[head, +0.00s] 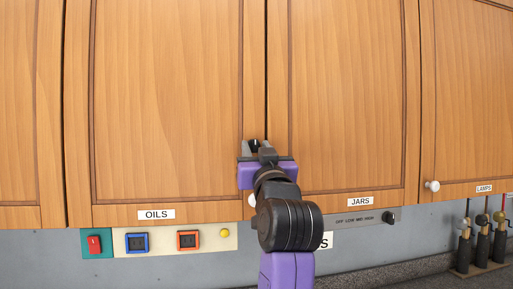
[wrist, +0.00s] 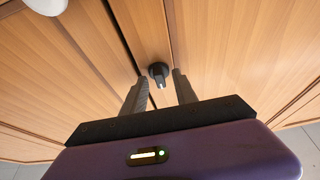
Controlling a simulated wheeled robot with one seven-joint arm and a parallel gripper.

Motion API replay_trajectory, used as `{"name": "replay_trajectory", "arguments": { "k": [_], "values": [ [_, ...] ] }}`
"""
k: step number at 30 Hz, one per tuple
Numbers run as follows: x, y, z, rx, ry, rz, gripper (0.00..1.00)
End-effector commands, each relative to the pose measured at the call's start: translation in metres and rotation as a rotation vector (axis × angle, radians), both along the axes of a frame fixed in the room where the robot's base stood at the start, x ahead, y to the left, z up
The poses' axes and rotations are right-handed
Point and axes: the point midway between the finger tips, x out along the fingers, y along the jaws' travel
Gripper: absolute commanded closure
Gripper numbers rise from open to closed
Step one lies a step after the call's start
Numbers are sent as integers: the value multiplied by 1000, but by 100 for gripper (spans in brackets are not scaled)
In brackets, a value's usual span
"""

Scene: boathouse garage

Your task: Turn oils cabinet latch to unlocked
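The oils cabinet door (head: 165,100) is wooden and closed, with an OILS label (head: 157,214) at its lower edge. The latch (wrist: 159,72) is a small black turn knob with a pale pointer mark, near the door's right edge; it also shows in the head view (head: 254,144), partly covered by my gripper. In the wrist view its pale mark points toward my gripper. My gripper (wrist: 160,81) is open, one finger on each side of the latch in the picture. I cannot tell whether the fingers touch it.
The JARS door (head: 345,100) is closed on the right. A white knob (head: 252,199) sits low beside my arm. Below are a red switch (head: 94,244), blue and orange framed switches, a yellow button (head: 225,233) and a dark dial (head: 389,217).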

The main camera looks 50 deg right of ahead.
Motion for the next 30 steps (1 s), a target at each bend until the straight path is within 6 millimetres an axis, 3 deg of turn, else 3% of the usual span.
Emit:
{"name": "replay_trajectory", "arguments": {
  "k": [3, 9, 22, 30],
  "values": [
    [0, 0, 0, 0, 0, 0, 65],
    [0, 0, 0, 0, 0, 0, 100],
    [0, 1, -1, 23, -15, 2, 100],
    [1, 3, -2, 141, -97, 5, 100]
  ]
}}
